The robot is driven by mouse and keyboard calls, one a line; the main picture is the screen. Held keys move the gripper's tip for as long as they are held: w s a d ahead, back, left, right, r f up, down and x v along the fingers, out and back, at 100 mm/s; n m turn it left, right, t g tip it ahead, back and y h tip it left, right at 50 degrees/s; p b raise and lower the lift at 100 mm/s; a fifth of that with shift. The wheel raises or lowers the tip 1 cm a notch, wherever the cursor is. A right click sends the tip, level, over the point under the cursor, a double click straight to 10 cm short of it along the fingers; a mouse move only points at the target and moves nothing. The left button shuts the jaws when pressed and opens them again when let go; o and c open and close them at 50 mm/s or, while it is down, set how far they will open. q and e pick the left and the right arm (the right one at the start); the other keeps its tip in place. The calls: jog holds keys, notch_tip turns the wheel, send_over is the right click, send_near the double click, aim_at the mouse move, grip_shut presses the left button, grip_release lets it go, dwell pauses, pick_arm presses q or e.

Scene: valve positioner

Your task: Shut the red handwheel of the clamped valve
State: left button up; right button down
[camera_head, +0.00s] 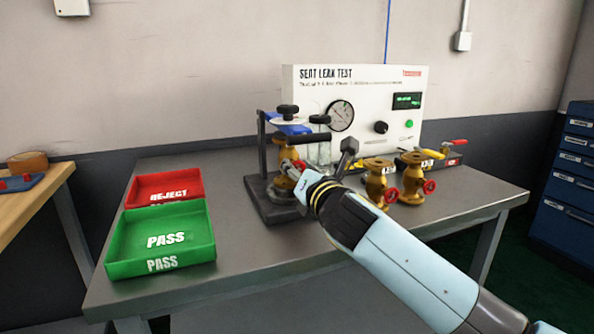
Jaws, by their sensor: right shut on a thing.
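The brass clamped valve (281,187) stands in a dark clamp fixture (262,203) on the grey bench. Its red handwheel (288,166) faces me and is mostly covered by my gripper. My right gripper (296,172) reaches in from the lower right and is shut on the red handwheel. How far the wheel is turned cannot be told. My left gripper is not in view.
Green PASS tray (117,262) and red REJECT tray (138,193) lie left. The white SEAT LEAK TEST panel (365,90) stands behind. Two loose brass valves, one left (377,172) and one right (411,170), stand right of the fixture. Bare bench lies in front.

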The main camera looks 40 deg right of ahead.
jog(key=shift+m, duration=0.4)
jog(key=m, duration=0.3)
jog(key=shift+m, duration=0.4)
jog(key=m, duration=0.4)
jog(key=shift+b, duration=0.3)
jog(key=m+b, duration=0.1)
jog(key=m, duration=0.4)
jog(key=m+b, duration=0.1)
jog(key=m, duration=0.3)
jog(key=shift+m, duration=0.4)
jog(key=c, duration=0.9)
grip_release()
jog(key=shift+r, duration=0.1)
jog(key=shift+c, duration=0.2)
